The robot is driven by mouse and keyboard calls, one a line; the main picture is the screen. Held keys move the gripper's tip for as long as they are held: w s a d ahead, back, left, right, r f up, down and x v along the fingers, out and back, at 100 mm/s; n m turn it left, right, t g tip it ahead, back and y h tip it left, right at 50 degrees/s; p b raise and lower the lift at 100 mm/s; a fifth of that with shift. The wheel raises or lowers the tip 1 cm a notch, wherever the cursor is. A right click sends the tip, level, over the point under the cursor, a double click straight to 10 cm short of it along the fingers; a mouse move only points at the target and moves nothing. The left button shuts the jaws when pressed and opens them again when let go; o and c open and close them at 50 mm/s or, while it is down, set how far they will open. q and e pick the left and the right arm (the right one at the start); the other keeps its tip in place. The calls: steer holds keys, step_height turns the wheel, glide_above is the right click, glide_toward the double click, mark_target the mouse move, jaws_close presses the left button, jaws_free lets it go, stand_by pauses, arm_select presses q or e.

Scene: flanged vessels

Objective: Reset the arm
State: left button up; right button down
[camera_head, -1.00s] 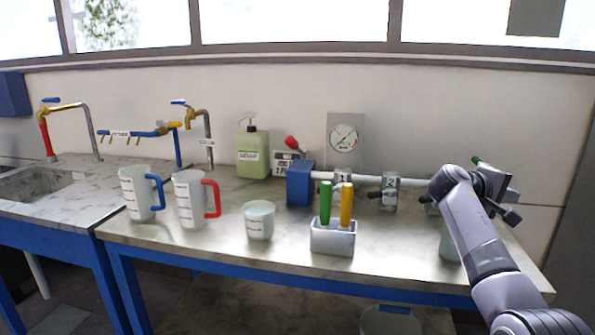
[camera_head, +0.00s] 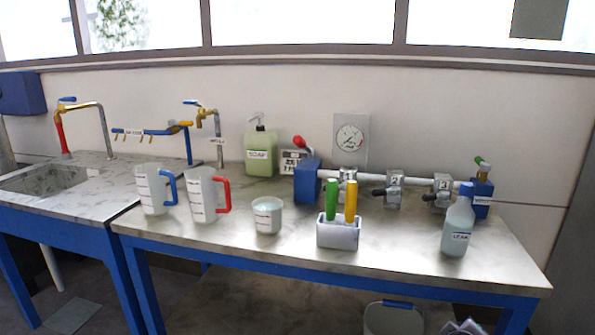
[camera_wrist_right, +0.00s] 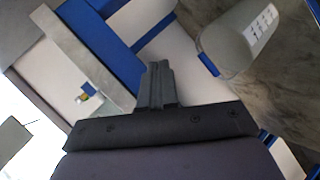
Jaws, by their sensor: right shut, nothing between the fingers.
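My right gripper (camera_wrist_right: 158,82) shows in the right wrist view with its two dark fingers together and nothing between them. It hangs clear of the bench and its fingers touch nothing that I can see. In the head view only a small grey part of my right arm shows at the bottom edge. The flanged pipe (camera_head: 365,178) with several clamp-like flanges lies along the back of the bench between two blue blocks. My left gripper is in neither view.
A bin (camera_head: 392,318) stands below.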

steer(key=s+a+f+y, duration=0.3)
steer(key=s+a+f, duration=0.35)
steer(key=s, duration=0.25)
steer(key=s+a+m+y, duration=0.1)
steer(key=s+a+y, duration=0.1)
steer(key=s, duration=0.4)
steer(key=s+a+m+t+y, duration=0.1)
steer(key=s+a+y, duration=0.1)
steer(key=s+a, duration=0.3)
steer(key=s+a+f+m+y, duration=0.1)
steer(key=s+a, duration=0.3)
steer(key=s, duration=0.5)
steer(key=shift+y+p, duration=0.45)
steer(key=shift+y, duration=0.25)
